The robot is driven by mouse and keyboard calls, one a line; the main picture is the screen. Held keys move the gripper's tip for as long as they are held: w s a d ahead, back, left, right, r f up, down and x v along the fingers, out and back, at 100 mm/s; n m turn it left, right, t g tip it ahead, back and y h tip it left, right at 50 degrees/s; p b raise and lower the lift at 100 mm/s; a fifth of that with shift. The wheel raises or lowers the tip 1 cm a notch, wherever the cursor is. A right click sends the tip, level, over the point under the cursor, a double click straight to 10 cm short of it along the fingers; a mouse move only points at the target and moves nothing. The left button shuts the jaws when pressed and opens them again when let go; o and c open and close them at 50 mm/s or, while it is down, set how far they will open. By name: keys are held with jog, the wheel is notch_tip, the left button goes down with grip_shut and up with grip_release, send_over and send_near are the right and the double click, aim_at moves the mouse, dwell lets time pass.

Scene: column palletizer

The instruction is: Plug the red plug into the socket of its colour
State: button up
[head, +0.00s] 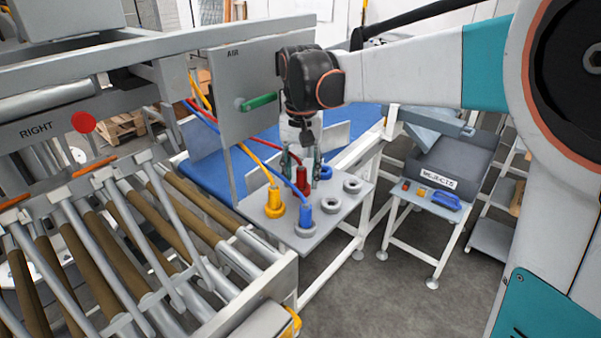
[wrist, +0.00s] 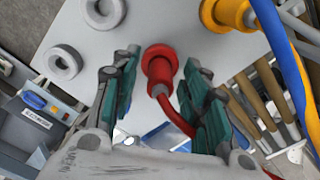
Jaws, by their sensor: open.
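The red plug (head: 302,181) stands upright at the grey socket plate (head: 325,222), its red cable running off to the left. In the wrist view the red plug (wrist: 160,86) shows inside a wider red ring (wrist: 158,56) against the plate; I cannot tell how deep it sits. My gripper (head: 302,170) is above the plate, pointing down, with its fingers on either side of the red plug. In the wrist view my gripper (wrist: 162,70) is open, with gaps between both green-padded fingers and the plug.
A yellow plug (head: 274,202) and a blue plug (head: 305,214) with cables stand close by on the plate. Grey ring sockets (head: 352,186) lie to the right. An upright panel (head: 236,90) marked AIR and a roller conveyor (head: 130,230) border the left. A small table (head: 421,198) stands right.

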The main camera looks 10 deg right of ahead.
notch_tip(320, 180, up, 11)
jog(key=shift+f, duration=0.1)
jog(key=s+d+f+n+t, duration=0.2)
jog(key=s+d+f+t, duration=0.15)
jog(key=s+f, duration=0.55)
jog(key=s+d+f+n+t, duration=0.2)
jog(key=s+f+t, duration=0.25)
jog(key=s, duration=0.85)
notch_tip(320, 180, down, 20)
jog(key=b, duration=1.9)
jog(key=shift+a+r+g, duration=0.2)
jog(key=shift+g, duration=0.2)
